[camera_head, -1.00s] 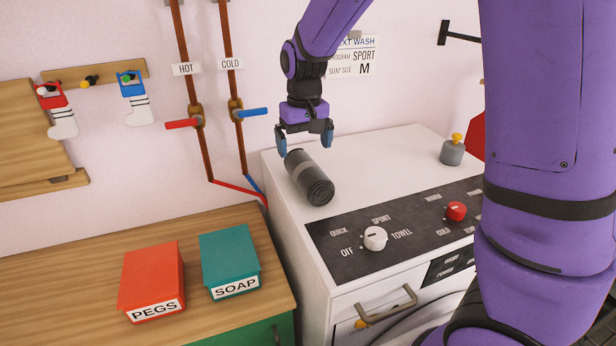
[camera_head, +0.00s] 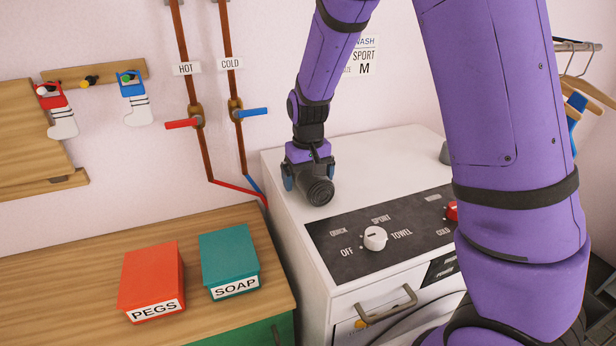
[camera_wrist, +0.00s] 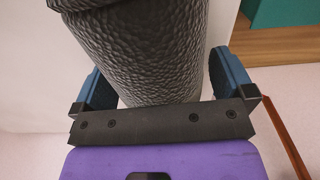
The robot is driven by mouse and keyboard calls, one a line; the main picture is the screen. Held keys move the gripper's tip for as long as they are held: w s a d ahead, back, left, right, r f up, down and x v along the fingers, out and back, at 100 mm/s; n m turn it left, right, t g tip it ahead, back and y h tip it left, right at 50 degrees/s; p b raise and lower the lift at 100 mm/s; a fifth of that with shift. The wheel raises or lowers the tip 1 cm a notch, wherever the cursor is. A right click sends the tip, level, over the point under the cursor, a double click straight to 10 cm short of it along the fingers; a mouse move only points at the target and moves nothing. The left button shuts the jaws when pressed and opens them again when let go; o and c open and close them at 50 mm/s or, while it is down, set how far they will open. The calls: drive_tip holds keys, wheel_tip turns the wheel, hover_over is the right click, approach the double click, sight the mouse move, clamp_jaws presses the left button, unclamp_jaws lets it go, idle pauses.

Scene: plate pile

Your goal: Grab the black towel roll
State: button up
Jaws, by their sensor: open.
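The black towel roll (camera_head: 318,191) lies on its side on top of the white washing machine, near the left end of its control panel. My gripper (camera_head: 309,182) is down over the roll, pointing downward, with its blue fingers open. In the wrist view the dark, textured roll (camera_wrist: 150,50) lies between the two blue fingers (camera_wrist: 162,82), one on each side. A small gap shows on the right side; the left finger is close to the roll. The roll's far end is partly hidden by my gripper in the head view.
The washing machine (camera_head: 270,190) has a white knob (camera_head: 375,238) and a red knob (camera_head: 452,211) in front of the roll. A wooden counter with a red PEGS box (camera_head: 150,280) and teal SOAP box (camera_head: 229,262) stands left. Blue tap (camera_head: 252,112) and pipes are on the wall behind.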

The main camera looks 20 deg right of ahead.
drive_tip(key=c, duration=1)
drive_tip(key=shift+c, duration=0.2)
drive_tip(key=shift+r, duration=0.15)
